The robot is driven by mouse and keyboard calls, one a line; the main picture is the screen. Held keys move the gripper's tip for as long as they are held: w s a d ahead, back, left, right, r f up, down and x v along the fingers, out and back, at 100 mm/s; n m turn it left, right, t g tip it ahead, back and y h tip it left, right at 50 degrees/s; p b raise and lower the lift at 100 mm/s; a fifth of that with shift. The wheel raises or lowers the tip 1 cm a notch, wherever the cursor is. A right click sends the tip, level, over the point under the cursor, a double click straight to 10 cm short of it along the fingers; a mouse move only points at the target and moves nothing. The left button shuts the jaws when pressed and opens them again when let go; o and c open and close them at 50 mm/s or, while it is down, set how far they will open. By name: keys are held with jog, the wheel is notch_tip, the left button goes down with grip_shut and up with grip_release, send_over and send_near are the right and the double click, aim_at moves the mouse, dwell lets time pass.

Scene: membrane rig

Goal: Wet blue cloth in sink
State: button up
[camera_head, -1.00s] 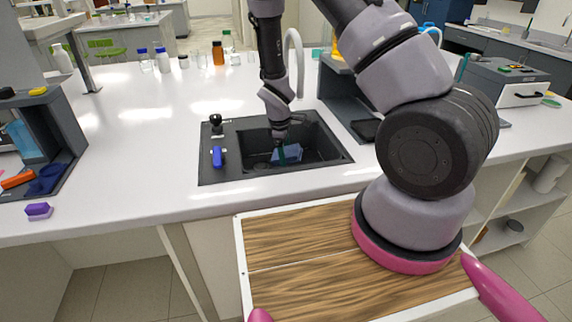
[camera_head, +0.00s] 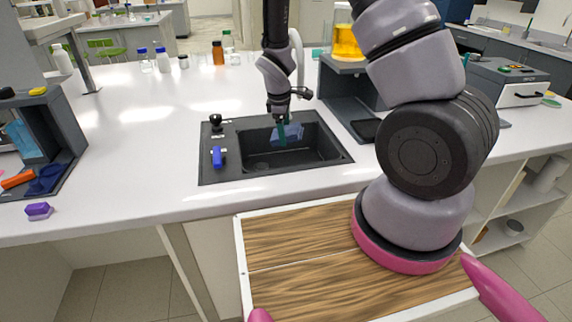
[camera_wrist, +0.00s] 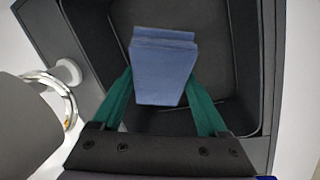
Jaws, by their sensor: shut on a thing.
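My gripper (camera_head: 283,132) is over the dark sink (camera_head: 225,172), at the far side of its basin. Its teal fingers are shut on a folded blue cloth (camera_head: 293,131). In the wrist view the cloth (camera_wrist: 162,72) is a blue block between the two fingers of my gripper (camera_wrist: 160,92), with the dark basin (camera_wrist: 205,45) behind it. The cloth appears held above the basin floor. The white arched faucet (camera_head: 298,58) rises behind the sink, partly hidden by my arm. I cannot tell whether water runs or whether the cloth is wet.
A blue handle (camera_head: 217,157) and a black knob (camera_head: 215,120) sit on the sink's left deck. A grey stand with a yellow-filled beaker (camera_head: 346,42) is to the right. Bottles (camera_head: 162,60) line the back. The white counter (camera_head: 140,130) left of the sink is clear.

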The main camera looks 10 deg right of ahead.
aim_at(286, 128)
jog(key=shift+w+d+v, duration=0.1)
jog(key=shift+w+v, duration=0.05)
jog(key=shift+v, duration=0.65)
jog(key=shift+w+d+v, duration=0.15)
jog(key=shift+v, duration=0.7)
jog(key=shift+w+d+v, duration=0.1)
jog(key=shift+v, duration=0.7)
jog(key=shift+r, duration=0.15)
jog(key=shift+w+v, duration=0.1)
jog(key=shift+v, duration=0.6)
jog(key=shift+w+v, duration=0.15)
jog(key=shift+v, duration=0.55)
jog(key=shift+d+r, duration=0.2)
jog(key=shift+r, duration=0.2)
jog(key=shift+c, duration=0.7)
jog(key=shift+w+r, duration=0.1)
jog(key=shift+r, duration=0.15)
grip_shut()
